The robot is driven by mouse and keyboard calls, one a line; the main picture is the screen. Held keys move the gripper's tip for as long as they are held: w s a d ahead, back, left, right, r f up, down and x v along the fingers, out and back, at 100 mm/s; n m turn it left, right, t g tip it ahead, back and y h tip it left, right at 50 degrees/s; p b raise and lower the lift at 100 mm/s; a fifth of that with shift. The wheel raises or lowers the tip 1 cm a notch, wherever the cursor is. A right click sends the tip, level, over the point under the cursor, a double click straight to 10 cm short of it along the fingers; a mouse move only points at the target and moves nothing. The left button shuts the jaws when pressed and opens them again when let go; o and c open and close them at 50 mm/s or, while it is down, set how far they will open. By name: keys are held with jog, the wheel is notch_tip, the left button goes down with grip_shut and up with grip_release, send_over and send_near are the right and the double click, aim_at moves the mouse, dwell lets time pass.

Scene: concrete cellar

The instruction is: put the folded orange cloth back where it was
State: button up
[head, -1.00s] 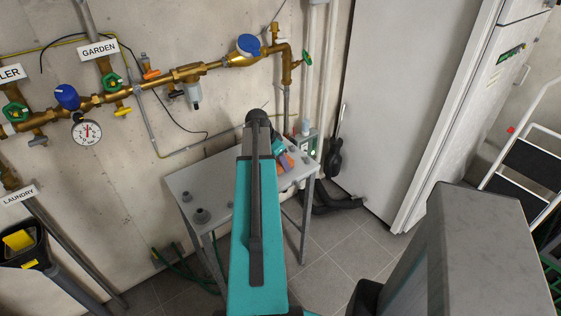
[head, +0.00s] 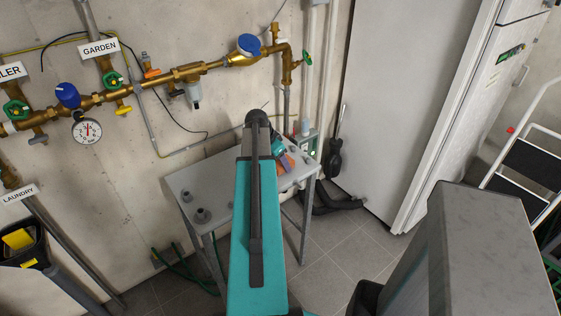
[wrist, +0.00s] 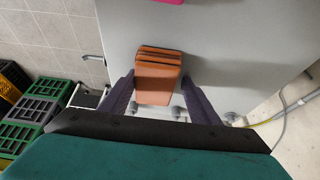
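The folded orange cloth (wrist: 159,72) shows in the wrist view as a small stack with its folded layers at the far end. My gripper (wrist: 159,76) has a dark finger along each side of it. The fingertips meet the cloth's sides, with no clear gap there, so the gripper looks shut on it. In the head view the cloth (head: 287,162) is a small orange patch over the right part of the grey table (head: 182,183). My arm hides much of the table and most of my gripper (head: 279,149). The cloth's height above the table is hard to judge.
Dark round fittings (head: 200,215) stand on the table's left part. Brass pipes with valves (head: 190,72) run along the wall behind. A white fridge (head: 460,110) stands at right. In the wrist view, crates (wrist: 35,112) lie at left and a pink object (wrist: 168,1) at the top edge.

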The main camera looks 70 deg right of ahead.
jog(key=shift+s+a+f, duration=0.2)
jog(key=shift+a+f, duration=0.1)
jog(key=shift+f, duration=0.2)
jog(key=shift+d+r+p, duration=0.1)
jog(key=shift+r+p, duration=0.35)
jog(key=shift+p, duration=0.1)
jog(key=shift+w+r+b, duration=0.15)
jog(key=shift+b, duration=0.15)
jog(key=b+v, duration=0.2)
jog(key=v, duration=1)
jog(key=shift+d, duration=0.3)
